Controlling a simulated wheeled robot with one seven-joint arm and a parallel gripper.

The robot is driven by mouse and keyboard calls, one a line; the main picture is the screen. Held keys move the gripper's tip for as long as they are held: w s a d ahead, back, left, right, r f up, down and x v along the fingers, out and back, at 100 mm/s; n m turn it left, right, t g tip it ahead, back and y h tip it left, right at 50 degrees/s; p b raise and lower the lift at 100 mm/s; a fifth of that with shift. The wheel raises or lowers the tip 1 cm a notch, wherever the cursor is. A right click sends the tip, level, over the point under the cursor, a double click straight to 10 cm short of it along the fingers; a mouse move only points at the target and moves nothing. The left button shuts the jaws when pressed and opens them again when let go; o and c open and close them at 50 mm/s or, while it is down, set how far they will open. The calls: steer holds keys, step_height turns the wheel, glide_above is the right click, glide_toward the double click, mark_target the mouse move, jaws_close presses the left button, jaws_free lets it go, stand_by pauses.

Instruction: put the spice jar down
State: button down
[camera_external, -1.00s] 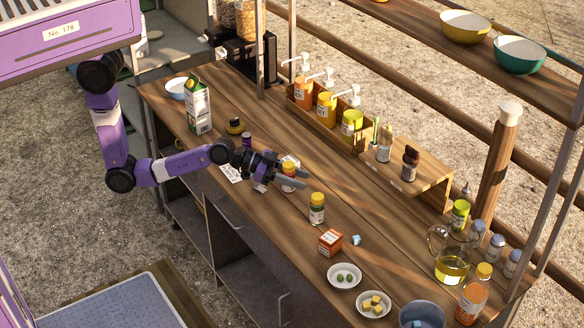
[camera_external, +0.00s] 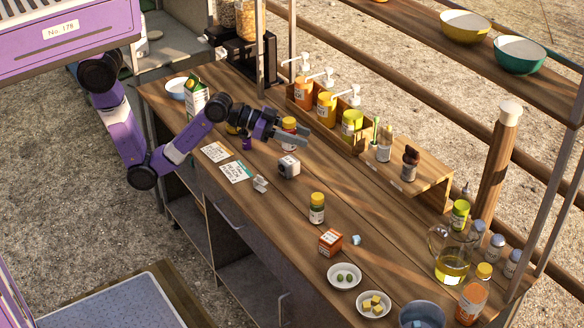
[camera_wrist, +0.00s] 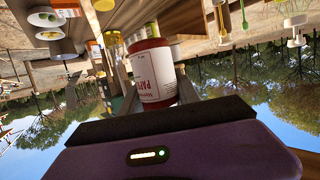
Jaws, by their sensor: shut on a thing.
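The spice jar (camera_external: 289,126), with red contents, a yellow lid and a white label, is held in my gripper (camera_external: 292,136) above the wooden counter. In the wrist view the jar (camera_wrist: 154,74) sits between the two fingers of my gripper (camera_wrist: 155,92), and its label begins "PAP". My gripper is shut on it. The fingers hide part of the jar in the external view. A second jar with a yellow lid and green contents (camera_external: 317,209) stands upright on the counter, apart from my gripper.
A wooden bottle rack (camera_external: 320,118) and raised shelf (camera_external: 428,178) line the back. An orange box (camera_external: 330,241) and small bowls (camera_external: 344,275) are nearer right. Bare counter lies between.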

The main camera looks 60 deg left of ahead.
steer(key=w+a+f+n+t+y, duration=0.2)
steer(key=w+a+f+n+y, duration=0.15)
steer(key=w+a, duration=0.35)
steer(key=w+a+f+n+t+y, duration=0.15)
steer(key=w+a+f, duration=0.3)
steer(key=a, duration=0.45)
steer(key=w+a+f+n+y, duration=0.1)
steer(key=a+f+n+y, duration=0.1)
steer(key=a, duration=0.7)
steer(key=w+a+f+n+y, duration=0.1)
steer(key=a+f+y, duration=0.2)
steer(key=a, duration=0.6)
steer(key=shift+f+n, duration=0.2)
steer(key=shift+n, duration=0.2)
steer(key=shift+w+t, duration=0.1)
steer(key=shift+t, duration=0.15)
